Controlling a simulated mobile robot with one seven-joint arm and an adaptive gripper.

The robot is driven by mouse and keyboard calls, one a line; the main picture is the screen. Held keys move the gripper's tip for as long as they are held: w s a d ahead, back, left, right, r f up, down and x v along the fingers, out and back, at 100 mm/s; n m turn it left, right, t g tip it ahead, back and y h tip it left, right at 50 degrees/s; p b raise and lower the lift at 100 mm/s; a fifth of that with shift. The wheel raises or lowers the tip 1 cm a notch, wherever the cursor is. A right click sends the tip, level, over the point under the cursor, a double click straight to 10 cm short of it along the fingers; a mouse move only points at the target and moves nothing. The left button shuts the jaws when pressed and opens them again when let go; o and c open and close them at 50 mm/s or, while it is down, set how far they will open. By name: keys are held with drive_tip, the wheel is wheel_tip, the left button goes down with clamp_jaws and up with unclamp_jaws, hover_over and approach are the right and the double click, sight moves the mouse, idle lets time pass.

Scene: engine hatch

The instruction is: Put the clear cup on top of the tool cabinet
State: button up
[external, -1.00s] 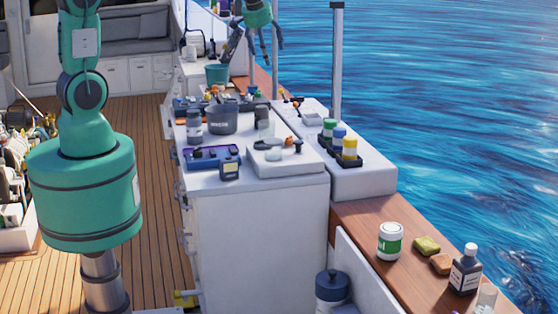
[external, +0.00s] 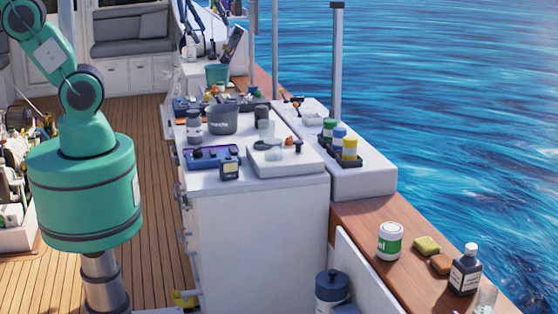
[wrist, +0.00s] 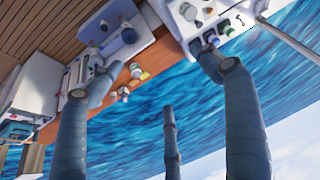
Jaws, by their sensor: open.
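A clear cup (external: 487,299) stands on the wooden ledge at the lower right of the external view, partly cut off by the frame edge. Another clear, glass-like vessel (external: 265,128) stands among items on the white tool cabinet (external: 258,245). The cabinet is in the middle, its top crowded towards the back. My gripper (wrist: 160,82) is open and empty in the wrist view, its fingers spread over water and deck edge. I cannot pick out the cup in the wrist view.
A white jar (external: 390,241), a yellow-green sponge (external: 426,246), a brown block (external: 441,264) and a dark bottle (external: 465,270) line the ledge near the cup. A grey pot (external: 223,119) and a small meter (external: 230,168) stand on the cabinet. A metal post (external: 337,62) rises behind.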

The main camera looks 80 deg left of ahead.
drive_tip(key=s+d+m+h, duration=0.1)
drive_tip(key=s+d, duration=0.3)
drive_tip(key=s, duration=0.4)
drive_tip(key=shift+d+f+m, duration=0.3)
drive_tip(key=shift+f+m, duration=0.15)
drive_tip(key=shift+m, duration=0.15)
drive_tip(key=shift+f, duration=0.15)
wheel_tip(320, 180, down, 13)
drive_tip(key=b, duration=1.3)
